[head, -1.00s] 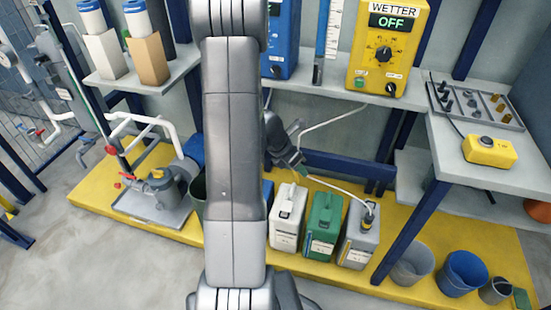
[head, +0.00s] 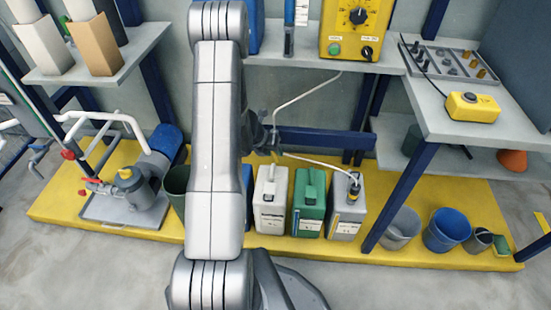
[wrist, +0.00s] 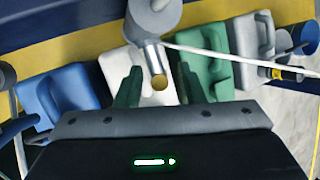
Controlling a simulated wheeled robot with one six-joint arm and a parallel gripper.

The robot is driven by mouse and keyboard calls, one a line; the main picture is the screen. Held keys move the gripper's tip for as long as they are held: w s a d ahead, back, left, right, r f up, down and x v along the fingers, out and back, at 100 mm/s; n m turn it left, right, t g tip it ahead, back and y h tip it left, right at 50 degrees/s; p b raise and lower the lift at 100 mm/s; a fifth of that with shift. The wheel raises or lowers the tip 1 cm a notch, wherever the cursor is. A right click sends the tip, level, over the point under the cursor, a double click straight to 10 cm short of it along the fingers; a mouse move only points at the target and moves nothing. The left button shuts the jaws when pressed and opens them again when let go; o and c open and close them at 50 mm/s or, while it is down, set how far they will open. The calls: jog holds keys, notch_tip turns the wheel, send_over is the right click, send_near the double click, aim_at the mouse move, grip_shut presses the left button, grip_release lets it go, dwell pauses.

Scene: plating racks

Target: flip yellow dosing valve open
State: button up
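The dosing valve appears to be the grey fitting with a round yellow end (wrist: 160,83) in the wrist view, with a white hose running from it to the right. In the head view a small yellow part (head: 277,157) shows beside the hose, above the white canister. My gripper (wrist: 158,72) has two dark green fingers standing apart, with the grey fitting and yellow end appearing between them. I cannot tell whether they touch it. In the head view my arm hides most of the gripper. Whether the valve is open or shut cannot be told.
White (head: 269,200), green (head: 309,203) and grey (head: 347,207) canisters stand below on the yellow platform (head: 400,262). The hose (head: 318,161) enters the grey one. A blue frame bar (head: 325,142) crosses behind. Buckets stand right, a pump (head: 130,190) left.

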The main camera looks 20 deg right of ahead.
aim_at(275, 154)
jog(key=shift+b+x, duration=0.3)
jog(key=shift+x, duration=1.2)
jog(key=shift+c, duration=0.2)
grip_shut()
jog(key=shift+a+t+y, duration=0.1)
jog(key=shift+t+y, duration=0.2)
jog(key=shift+y, duration=0.4)
jog(key=shift+w+a+m+t+y+p, duration=0.2)
jog(key=shift+a+m+t+y+p, duration=0.15)
jog(key=shift+t+y+p, duration=0.45)
jog(key=shift+f, duration=0.1)
